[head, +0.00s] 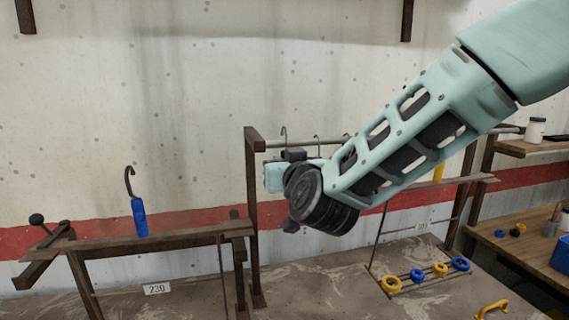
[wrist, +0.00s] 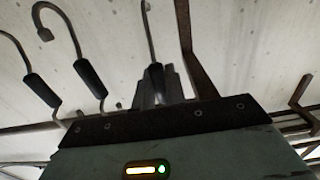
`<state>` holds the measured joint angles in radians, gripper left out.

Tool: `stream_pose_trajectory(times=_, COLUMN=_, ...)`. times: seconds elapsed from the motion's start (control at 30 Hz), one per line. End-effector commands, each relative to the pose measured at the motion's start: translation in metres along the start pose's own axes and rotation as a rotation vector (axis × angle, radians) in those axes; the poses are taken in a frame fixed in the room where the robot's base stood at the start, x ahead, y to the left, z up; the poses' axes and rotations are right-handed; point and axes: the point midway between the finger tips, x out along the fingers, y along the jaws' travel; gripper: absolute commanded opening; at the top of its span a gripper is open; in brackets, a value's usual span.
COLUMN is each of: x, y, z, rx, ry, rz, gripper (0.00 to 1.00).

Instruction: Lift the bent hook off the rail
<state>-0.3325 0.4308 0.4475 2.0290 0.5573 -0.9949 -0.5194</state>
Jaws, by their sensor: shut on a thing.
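My gripper (wrist: 160,88) is shut on a hook with a black sleeve (wrist: 152,48), its thin wire rising above the fingers in the wrist view. Two more black-sleeved hooks are to its left: a middle hook (wrist: 72,40) with a wide curl at its top and a left hook (wrist: 40,88). I cannot tell for certain which one is the bent hook. In the head view the rail (head: 300,143) runs behind my wrist, with thin hook tops (head: 284,132) showing above it. My wrist hides the fingers and the lower parts of the hooks there.
Posts (head: 252,200) hold the rail. Blue and yellow rings (head: 417,274) sit on a low rack at the right. A wooden shelf with a white jar (head: 535,130) is at the far right.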

Motion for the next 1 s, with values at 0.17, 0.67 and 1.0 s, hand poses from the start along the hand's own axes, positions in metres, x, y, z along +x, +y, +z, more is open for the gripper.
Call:
stream_pose_trajectory(times=0.17, x=-0.004, y=0.0, z=0.0, rx=0.0, ry=0.001, rz=-0.001, gripper=0.0)
stream_pose_trajectory(times=0.67, x=-0.042, y=-0.001, z=0.001, rx=0.0, ry=0.002, rz=-0.002, gripper=0.0)
stream_pose_trajectory(times=1.0, x=-0.068, y=-0.001, z=0.002, rx=-0.001, ry=0.001, rz=-0.002, gripper=0.0)
